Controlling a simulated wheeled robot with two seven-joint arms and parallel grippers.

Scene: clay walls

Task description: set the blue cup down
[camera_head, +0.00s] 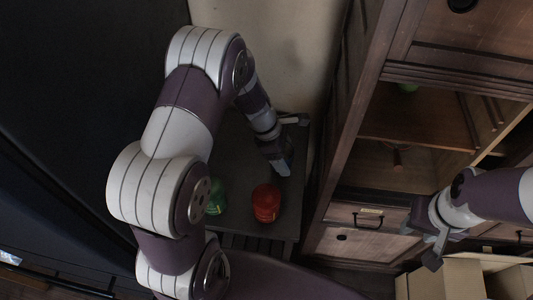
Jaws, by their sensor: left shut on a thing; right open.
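My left gripper (283,143) is over the far right part of a small dark table (236,153), close to the pale wall. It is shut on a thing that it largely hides. A small blue-grey patch shows at its lower end, and I cannot tell whether this is the blue cup or a fingertip. I cannot tell whether the held thing touches the table. My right gripper (421,243) is open and empty in front of the wooden cabinet, above a cardboard box.
A red object (266,203) stands at the table's front. A green object (217,198) is left of it, partly behind my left arm. The wooden cabinet (350,150) rises close to the table's right. An open cardboard box (445,280) is at the lower right.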

